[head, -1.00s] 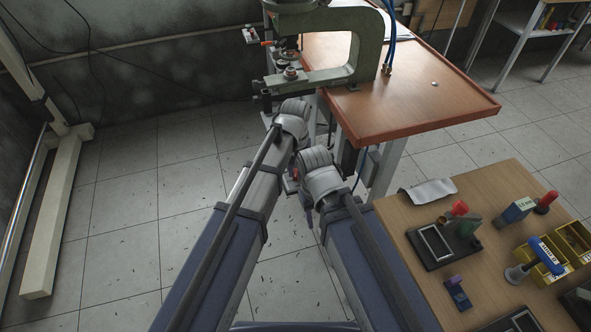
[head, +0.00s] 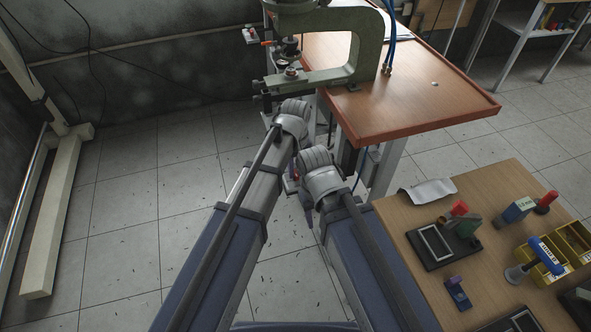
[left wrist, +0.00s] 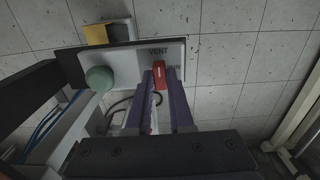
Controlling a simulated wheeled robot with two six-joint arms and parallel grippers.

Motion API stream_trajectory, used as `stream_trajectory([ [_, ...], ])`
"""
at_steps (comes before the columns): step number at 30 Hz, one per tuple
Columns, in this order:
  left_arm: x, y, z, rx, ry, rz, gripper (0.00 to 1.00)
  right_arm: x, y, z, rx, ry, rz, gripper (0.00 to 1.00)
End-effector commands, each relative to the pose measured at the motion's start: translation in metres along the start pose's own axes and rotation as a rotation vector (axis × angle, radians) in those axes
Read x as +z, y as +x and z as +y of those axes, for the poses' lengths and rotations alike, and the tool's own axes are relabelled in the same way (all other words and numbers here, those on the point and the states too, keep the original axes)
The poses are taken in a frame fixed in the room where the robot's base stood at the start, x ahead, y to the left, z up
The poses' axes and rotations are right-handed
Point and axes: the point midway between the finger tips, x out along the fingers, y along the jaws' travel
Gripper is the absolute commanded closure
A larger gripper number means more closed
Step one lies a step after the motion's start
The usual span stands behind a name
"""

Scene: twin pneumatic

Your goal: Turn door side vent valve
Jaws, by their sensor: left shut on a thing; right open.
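The vent valve's red handle (left wrist: 161,74) stands on a light grey panel (left wrist: 130,72) marked VENT in the left wrist view. My left gripper (left wrist: 164,84) has its purple fingers on either side of the handle and is shut on it. The handle's far part and the valve body are hidden. In the head view my left wrist (head: 294,120) reaches down beside the press table and hides its own fingers. My right gripper (head: 306,197) is below its wrist, open and mostly hidden; only a small purple part shows.
A green round knob (left wrist: 99,79) and a yellow block (left wrist: 96,34) sit on or beside the panel. A green press (head: 362,50) stands on the red-brown table (head: 430,95). A wooden bench (head: 400,222) with tools is at right. Open floor lies at left.

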Motion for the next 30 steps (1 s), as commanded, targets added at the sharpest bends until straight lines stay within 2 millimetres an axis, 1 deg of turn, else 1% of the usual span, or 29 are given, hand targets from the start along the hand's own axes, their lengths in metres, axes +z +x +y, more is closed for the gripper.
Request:
stream_trajectory([
  [6,0.000,0.000,0.000,0.000,-0.002,0.000,1.00,0.000,0.000,0.000,0.000,0.000,0.000,0.50],
  [7,0.000,0.000,0.000,0.000,-0.002,0.000,0.79,0.000,0.000,0.000,0.000,0.000,0.000,0.50],
  [12,0.000,0.000,0.000,0.000,-0.001,0.000,0.60,0.000,0.000,0.000,0.000,0.000,0.000,0.50],
  [15,0.000,0.000,0.000,0.000,-0.001,0.000,0.50,0.000,0.000,0.000,0.000,0.000,0.000,0.50],
  [23,0.000,-0.001,0.000,0.000,0.000,0.000,0.50,0.000,-0.001,0.000,0.000,0.000,0.000,0.50],
  [26,0.000,-0.004,0.000,0.000,0.000,0.000,0.50,0.000,-0.004,0.000,0.000,0.000,0.000,0.50],
  [30,0.000,-0.013,0.000,0.000,0.000,0.000,0.50,0.001,-0.013,0.001,0.000,0.000,0.000,0.50],
])
